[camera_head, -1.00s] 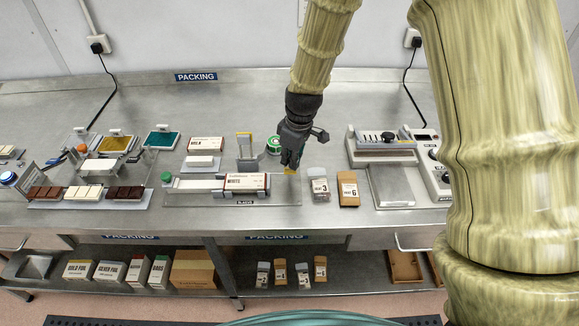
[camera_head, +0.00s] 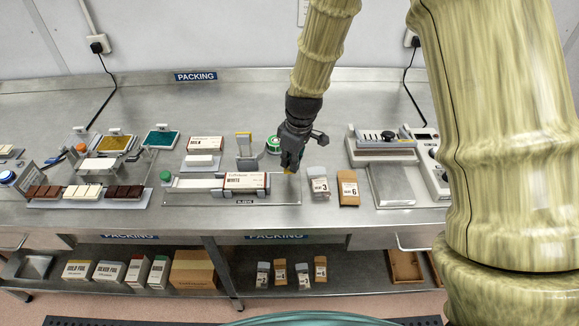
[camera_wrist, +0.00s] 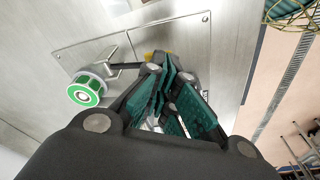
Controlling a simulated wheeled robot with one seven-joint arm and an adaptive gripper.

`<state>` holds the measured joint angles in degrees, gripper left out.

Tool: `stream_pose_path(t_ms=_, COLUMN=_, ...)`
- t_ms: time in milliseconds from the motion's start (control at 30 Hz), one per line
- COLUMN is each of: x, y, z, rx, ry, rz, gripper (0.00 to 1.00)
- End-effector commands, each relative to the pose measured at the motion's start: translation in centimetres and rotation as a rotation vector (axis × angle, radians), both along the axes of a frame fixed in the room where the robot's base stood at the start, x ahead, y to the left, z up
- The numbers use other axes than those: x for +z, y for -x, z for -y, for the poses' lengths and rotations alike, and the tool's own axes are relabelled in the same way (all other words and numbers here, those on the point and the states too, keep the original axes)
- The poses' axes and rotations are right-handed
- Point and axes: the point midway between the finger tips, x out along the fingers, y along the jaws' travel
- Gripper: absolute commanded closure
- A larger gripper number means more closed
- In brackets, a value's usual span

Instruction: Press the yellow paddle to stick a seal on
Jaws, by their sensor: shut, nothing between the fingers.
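The yellow paddle (camera_head: 287,171) is mostly hidden behind my fingertips at the right end of the sealing jig's base plate (camera_head: 215,201). A bit of yellow also shows beyond my fingers in the wrist view (camera_wrist: 148,56). My gripper (camera_head: 289,168) is shut and empty, pointing down at the paddle; I cannot tell whether it touches. The gripper also shows in the wrist view (camera_wrist: 170,100). A box marked WHITE (camera_head: 245,180) lies in the jig, just left of my gripper. The green-and-white seal roll (camera_head: 273,145) stands behind, and shows at left in the wrist view (camera_wrist: 86,91).
Two small pouches, numbered 3 (camera_head: 319,183) and 6 (camera_head: 348,188), stand close to the right of my gripper. A grey machine (camera_head: 385,143) is farther right. A tray of chocolate bars (camera_head: 88,203) is at left.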

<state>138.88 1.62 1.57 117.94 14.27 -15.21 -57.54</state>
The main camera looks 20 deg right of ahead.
Motion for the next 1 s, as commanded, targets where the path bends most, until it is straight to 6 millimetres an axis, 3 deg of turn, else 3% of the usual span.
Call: stream_pose_path(t_ms=1000, x=-3.2, y=0.0, z=0.0, rx=0.001, ry=0.001, rz=0.001, gripper=1.0)
